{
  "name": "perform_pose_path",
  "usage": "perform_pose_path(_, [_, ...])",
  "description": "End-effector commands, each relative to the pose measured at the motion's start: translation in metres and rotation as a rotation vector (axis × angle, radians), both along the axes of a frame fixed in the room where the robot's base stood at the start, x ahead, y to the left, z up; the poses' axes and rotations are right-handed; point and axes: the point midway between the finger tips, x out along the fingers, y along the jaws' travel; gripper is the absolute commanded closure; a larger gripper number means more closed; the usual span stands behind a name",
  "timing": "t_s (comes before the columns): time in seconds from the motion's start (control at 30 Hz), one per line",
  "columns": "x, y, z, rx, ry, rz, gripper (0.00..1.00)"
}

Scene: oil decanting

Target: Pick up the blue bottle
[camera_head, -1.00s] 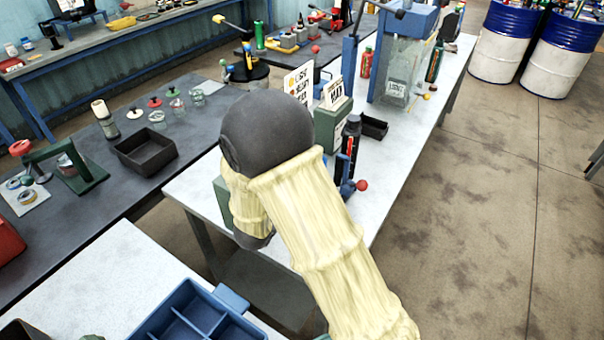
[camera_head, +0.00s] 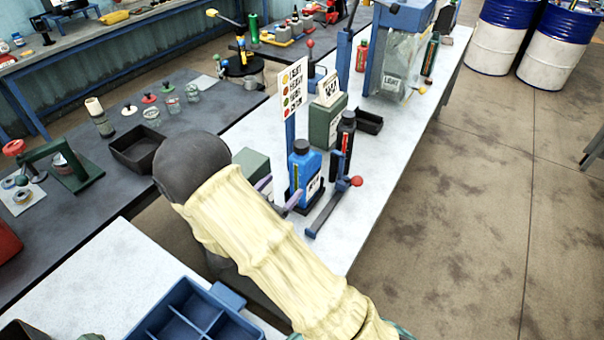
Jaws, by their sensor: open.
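The blue bottle (camera_head: 304,172) with a dark cap and a pale label stands upright on the white-topped bench. My gripper (camera_head: 282,193) is at the left, near side of the bottle, with its two purple-grey fingers spread apart. One fingertip is close to the bottle's lower body; I cannot tell whether it touches. Most of my gripper is hidden behind my own cream-sleeved arm.
A blue lever stand with a red knob (camera_head: 356,181) is just right of the bottle. A black bottle (camera_head: 345,138), green boxes (camera_head: 326,122) and a sign with coloured dots (camera_head: 292,90) stand close behind. A blue divided tray (camera_head: 190,315) is at the front.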

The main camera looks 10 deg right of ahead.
Motion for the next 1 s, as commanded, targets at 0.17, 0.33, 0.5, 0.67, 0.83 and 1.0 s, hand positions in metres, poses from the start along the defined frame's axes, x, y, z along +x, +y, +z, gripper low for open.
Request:
perform_pose_path(0.17, [0.022, -0.018, 0.003, 0.0, 0.0, 0.009, 0.24])
perform_pose_path(0.33, [0.043, -0.037, 0.003, 0.0, 0.001, 0.013, 0.24])
perform_pose_path(0.5, [0.06, -0.054, 0.002, 0.0, 0.001, 0.014, 0.24])
perform_pose_path(0.67, [0.064, -0.058, 0.0, 0.001, 0.001, 0.014, 0.24])
perform_pose_path(0.83, [0.064, -0.058, 0.0, 0.001, 0.001, 0.013, 0.24])
perform_pose_path(1.0, [0.07, -0.063, 0.003, 0.001, 0.001, 0.011, 0.24])
